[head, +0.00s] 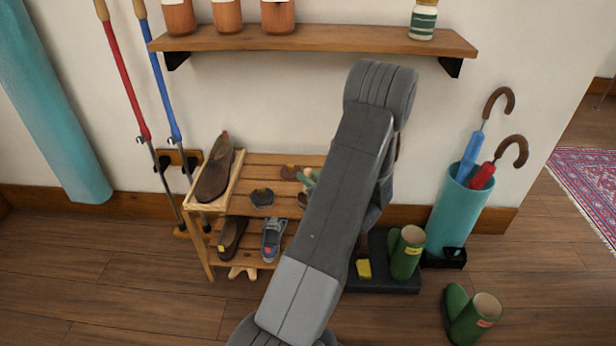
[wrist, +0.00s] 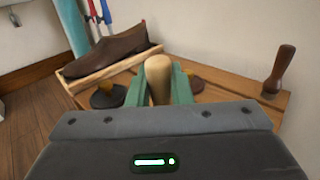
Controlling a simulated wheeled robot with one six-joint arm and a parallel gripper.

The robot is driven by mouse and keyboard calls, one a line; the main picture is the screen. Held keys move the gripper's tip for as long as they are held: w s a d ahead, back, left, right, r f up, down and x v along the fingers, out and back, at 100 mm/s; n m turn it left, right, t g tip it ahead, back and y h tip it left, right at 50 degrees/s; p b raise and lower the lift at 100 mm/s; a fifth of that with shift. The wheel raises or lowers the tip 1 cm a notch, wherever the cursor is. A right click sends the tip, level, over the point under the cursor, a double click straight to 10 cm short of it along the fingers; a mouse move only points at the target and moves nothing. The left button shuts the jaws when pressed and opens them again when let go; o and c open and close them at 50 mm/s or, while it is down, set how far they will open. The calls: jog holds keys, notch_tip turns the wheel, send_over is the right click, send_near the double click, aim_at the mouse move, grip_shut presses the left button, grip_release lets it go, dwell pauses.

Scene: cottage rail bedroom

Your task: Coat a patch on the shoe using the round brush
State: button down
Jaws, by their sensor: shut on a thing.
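The brown leather shoe (head: 214,178) rests on a light wooden tray (head: 236,186) at the left of the rack top; it also shows in the wrist view (wrist: 108,52), beyond my gripper. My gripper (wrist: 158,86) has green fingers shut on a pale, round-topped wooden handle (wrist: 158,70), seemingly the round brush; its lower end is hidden. In the head view my gripper (head: 308,180) is mostly hidden by my arm, above the rack and right of the shoe. No coated patch can be made out on the shoe.
A dark round piece (head: 262,197) sits near the tray. A brown-handled item (wrist: 278,70) stands at the rack's far side. The slatted rack (head: 258,160) holds more shoes below. A wall shelf (head: 320,40) with jars is above; poles (head: 125,80) lean left.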

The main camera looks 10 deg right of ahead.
jog(key=shift+f+b, duration=0.35)
jog(key=shift+f, duration=0.1)
dwell(1.2)
jog(key=shift+r, duration=0.1)
jog(key=shift+r+p, duration=2.35)
jog(key=shift+r, duration=1.15)
jog(key=w+a+r+m+t+h, duration=0.1)
jog(key=w+a+r+m+h, duration=0.15)
jog(key=a, duration=1.45)
notch_tip(320, 180, up, 28)
jog(key=h+p, duration=0.1)
jog(key=p, duration=2.6)
jog(key=shift+w+d, duration=0.3)
